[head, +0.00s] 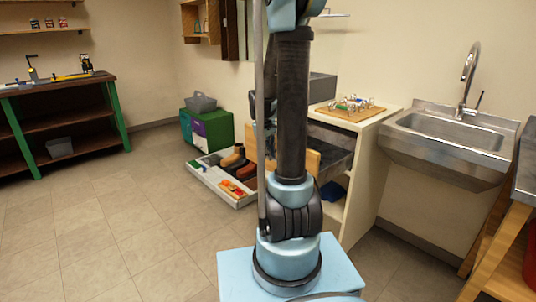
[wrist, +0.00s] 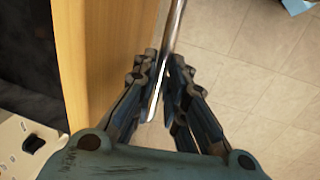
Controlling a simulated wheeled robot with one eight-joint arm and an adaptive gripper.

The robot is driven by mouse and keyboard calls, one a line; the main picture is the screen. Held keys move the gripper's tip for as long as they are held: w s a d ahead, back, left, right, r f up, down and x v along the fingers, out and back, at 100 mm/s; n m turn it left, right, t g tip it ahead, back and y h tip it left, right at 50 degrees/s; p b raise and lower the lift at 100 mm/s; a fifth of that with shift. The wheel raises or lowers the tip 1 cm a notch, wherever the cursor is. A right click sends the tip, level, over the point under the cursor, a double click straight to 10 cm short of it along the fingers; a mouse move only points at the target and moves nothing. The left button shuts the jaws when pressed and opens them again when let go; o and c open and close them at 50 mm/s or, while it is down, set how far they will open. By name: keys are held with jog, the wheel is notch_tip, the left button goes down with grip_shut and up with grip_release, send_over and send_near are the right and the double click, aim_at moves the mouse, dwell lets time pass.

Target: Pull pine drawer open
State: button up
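The pine drawer (head: 313,161) stands pulled out from the pale cabinet in the head view, with its dark inside showing behind the front. My arm hides part of that front. In the wrist view the pine front (wrist: 88,55) runs down the left, with the dark inside beyond it. A slim metal bar handle (wrist: 176,22) stands off the front. My gripper (wrist: 163,85) has its fingers closed in on both sides of the bar, apart from the wood. In the head view my gripper is mostly hidden behind my arm.
A board with small fittings (head: 351,108) lies on the cabinet top. A steel sink (head: 447,135) is to the right. A low grey tray (head: 208,181) with boots and a green box (head: 222,128) are to the left. The floor at left front is clear.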

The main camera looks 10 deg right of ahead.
jog(key=o, duration=0.3)
notch_tip(320, 180, up, 12)
jog(key=a, duration=0.2)
jog(key=shift+s+f, duration=0.15)
jog(key=shift+s, duration=0.3)
dwell(0.4)
